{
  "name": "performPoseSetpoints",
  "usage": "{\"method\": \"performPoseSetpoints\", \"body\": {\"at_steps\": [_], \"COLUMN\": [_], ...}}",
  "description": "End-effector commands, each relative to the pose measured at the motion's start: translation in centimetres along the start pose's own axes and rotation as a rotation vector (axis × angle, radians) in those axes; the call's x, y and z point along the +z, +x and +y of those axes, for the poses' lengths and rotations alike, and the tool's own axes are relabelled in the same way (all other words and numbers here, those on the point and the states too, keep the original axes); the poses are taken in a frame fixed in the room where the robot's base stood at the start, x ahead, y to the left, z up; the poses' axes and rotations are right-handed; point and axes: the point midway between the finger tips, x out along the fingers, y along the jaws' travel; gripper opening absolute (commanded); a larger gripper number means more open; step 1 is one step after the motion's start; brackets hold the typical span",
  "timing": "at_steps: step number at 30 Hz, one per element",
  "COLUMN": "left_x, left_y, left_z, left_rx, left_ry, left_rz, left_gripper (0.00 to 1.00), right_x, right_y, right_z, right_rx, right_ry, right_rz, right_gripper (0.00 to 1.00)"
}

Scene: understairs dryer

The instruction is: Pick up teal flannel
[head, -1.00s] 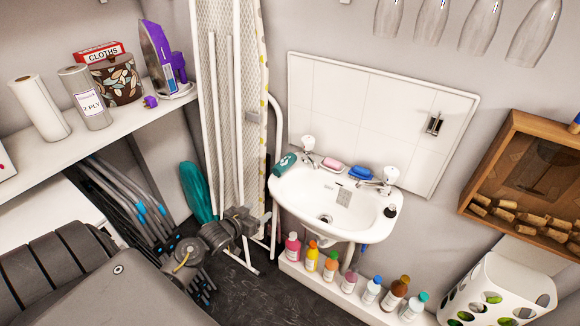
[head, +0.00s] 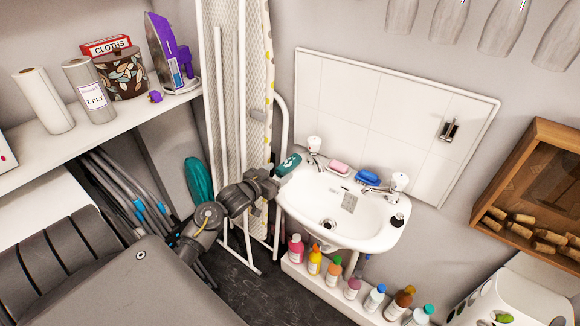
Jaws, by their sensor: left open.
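The teal flannel (head: 289,164), with a pale mark on it, lies at the left back corner of the white sink (head: 310,202). My left gripper (head: 274,178) is open and points at the flannel from the left, just beside its near end. I cannot tell whether its fingers touch or straddle the flannel, as the fingertips are small and dark here. My right gripper is out of view.
A pink soap (head: 339,168) and a blue item (head: 367,177) sit between the taps. Several bottles (head: 333,272) stand on a ledge below the sink. The ironing board (head: 240,110) stands upright just behind my left arm.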

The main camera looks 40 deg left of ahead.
Motion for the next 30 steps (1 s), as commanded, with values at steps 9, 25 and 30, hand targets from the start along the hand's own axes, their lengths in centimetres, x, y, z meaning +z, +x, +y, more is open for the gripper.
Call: {"method": "performPoseSetpoints", "body": {"at_steps": [9,25,30], "left_x": [-0.3,0.0,0.0], "left_y": [2.8,5.3,5.3], "left_z": [-0.1,-0.1,-0.1], "left_rx": [0.001,0.001,0.001], "left_ry": [-0.003,0.001,0.001], "left_rz": [0.0,0.0,0.0], "left_gripper": [0.62,0.56,0.34], "right_x": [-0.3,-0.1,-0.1], "right_y": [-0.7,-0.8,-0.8], "right_z": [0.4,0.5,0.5], "right_rx": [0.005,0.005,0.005], "right_ry": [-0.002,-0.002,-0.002], "right_rz": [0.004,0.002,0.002], "right_gripper": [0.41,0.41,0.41]}}
